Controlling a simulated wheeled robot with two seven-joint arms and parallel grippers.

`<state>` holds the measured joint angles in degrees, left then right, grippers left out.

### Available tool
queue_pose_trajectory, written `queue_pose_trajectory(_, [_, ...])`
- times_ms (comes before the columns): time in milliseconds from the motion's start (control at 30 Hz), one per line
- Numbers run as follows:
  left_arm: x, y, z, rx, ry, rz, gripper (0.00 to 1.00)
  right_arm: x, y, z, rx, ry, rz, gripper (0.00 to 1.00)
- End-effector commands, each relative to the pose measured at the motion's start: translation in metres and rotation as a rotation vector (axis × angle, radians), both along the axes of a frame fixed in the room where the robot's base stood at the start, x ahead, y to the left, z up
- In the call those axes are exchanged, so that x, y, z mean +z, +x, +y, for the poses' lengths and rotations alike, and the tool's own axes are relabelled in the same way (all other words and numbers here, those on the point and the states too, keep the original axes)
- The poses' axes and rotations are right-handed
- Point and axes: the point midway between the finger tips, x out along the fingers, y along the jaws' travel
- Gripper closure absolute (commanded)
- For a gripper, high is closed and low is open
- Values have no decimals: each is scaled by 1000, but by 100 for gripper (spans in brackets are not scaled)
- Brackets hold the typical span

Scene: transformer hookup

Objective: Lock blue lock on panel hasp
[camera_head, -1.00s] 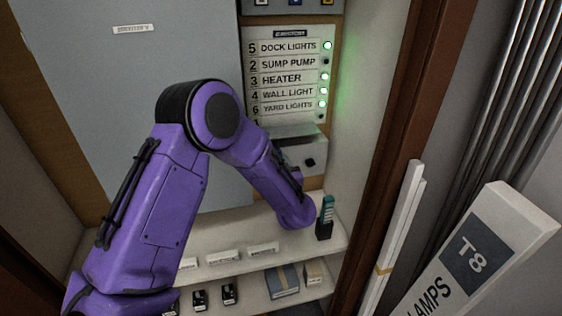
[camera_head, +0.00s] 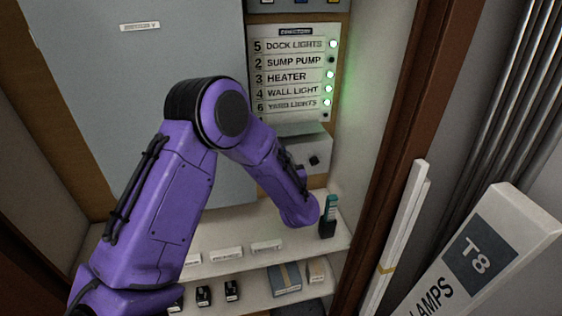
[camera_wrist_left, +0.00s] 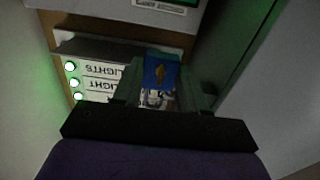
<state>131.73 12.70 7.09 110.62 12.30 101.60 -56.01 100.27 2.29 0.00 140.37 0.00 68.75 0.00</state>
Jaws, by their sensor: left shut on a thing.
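My left gripper (camera_wrist_left: 162,84) is shut on the blue lock (camera_wrist_left: 161,70), which shows between its two fingers in the left wrist view. The lock has a small gold-coloured mark on its face, and something silvery shows just below it. In the head view my purple left arm reaches in front of the panel, and its wrist end hides the gripper and the lock. The large grey panel door (camera_head: 95,90) stands behind the arm. I cannot make out the panel hasp in either view. My right gripper is not in view.
A label board (camera_head: 292,75) with several lit green lamps is beside the door. A shelf (camera_head: 215,240) below holds white labels and a dark holder (camera_head: 327,227) with a teal item. A lower shelf holds small black items and boxes. A T8 lamp carton (camera_head: 480,250) leans at right.

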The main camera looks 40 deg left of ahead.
Motion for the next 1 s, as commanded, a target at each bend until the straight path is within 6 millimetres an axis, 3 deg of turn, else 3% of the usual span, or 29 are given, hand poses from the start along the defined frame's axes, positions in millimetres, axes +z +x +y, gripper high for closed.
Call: queue_pose_trajectory(1000, [0, -9, 8, 0, 0, -1, 95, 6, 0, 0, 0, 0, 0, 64])
